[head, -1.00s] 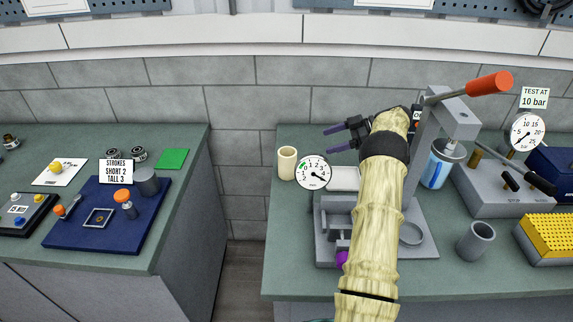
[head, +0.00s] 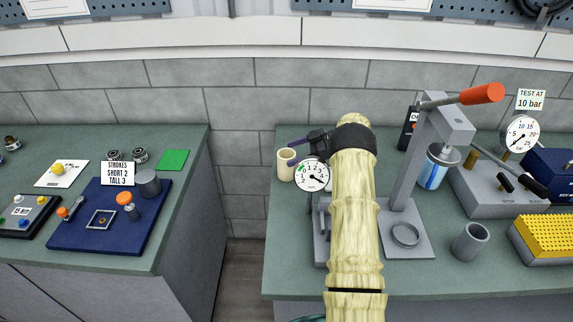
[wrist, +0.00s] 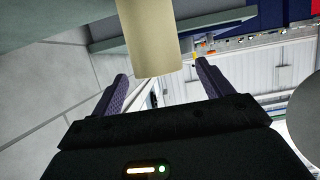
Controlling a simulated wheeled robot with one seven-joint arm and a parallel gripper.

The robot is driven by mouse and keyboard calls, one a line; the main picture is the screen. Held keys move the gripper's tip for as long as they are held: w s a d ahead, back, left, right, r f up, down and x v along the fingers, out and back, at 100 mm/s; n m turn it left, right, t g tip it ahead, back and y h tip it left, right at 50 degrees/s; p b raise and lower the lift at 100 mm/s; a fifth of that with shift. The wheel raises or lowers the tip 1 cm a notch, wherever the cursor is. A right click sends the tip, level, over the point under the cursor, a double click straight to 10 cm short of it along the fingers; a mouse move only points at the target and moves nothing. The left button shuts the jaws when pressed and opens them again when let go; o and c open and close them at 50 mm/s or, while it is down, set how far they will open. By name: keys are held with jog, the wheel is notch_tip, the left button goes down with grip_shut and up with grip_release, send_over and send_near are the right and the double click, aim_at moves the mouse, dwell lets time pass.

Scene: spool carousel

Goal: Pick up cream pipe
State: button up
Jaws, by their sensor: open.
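The cream pipe (head: 285,164) is a short hollow cylinder standing upright at the left end of the right-hand bench, just left of a round dial gauge. My gripper (head: 304,147) is beside its right side, partly hidden behind the gauge and my arm. In the wrist view the pipe (wrist: 150,42) shows between the two purple fingers of my open gripper (wrist: 163,82). Gaps show on both sides of the pipe, and its near end is around the level of the fingertips. I cannot see any finger touching it.
The dial gauge (head: 312,177) stands close in front of my gripper. A grey press with a red-handled lever (head: 482,94) stands to the right, with a blue-and-white can (head: 433,168) and a grey cup (head: 470,241). A gap separates this bench from the left bench (head: 190,220).

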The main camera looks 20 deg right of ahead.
jog(key=p+x, duration=0.2)
jog(key=x, duration=0.3)
jog(key=shift+w, duration=0.15)
jog(key=shift+f, duration=0.1)
jog(key=shift+c, duration=0.5)
jog(key=c, duration=1)
